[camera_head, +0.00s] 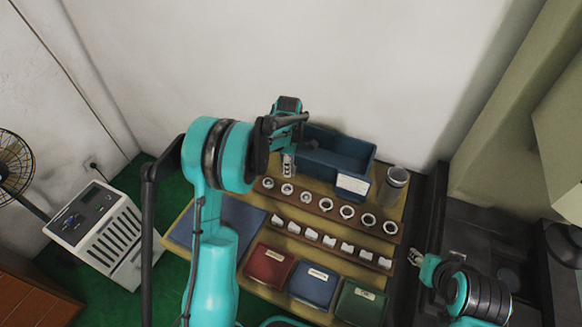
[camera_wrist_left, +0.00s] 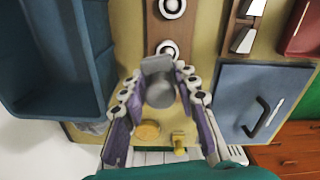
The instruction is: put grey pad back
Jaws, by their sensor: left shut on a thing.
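My left gripper (camera_head: 288,160) hangs over the back of the table, left of the blue bin. In the left wrist view its fingers (camera_wrist_left: 160,78) are shut on a grey piece (camera_wrist_left: 160,92), a rounded body with a flat block at its far end, which I take to be the grey pad. It is held above the table, and a ring rail lies beyond it. A round tan disc (camera_wrist_left: 148,130) and a small yellow knobbed piece (camera_wrist_left: 179,143) sit near the table edge below it. My right gripper (camera_head: 415,257) is small at the right, and its jaws are unclear.
The blue bin (camera_head: 362,158) and a grey cup (camera_head: 392,188) stand at the back. Red (camera_head: 268,264), blue (camera_head: 314,285) and green (camera_head: 358,303) trays line the front.

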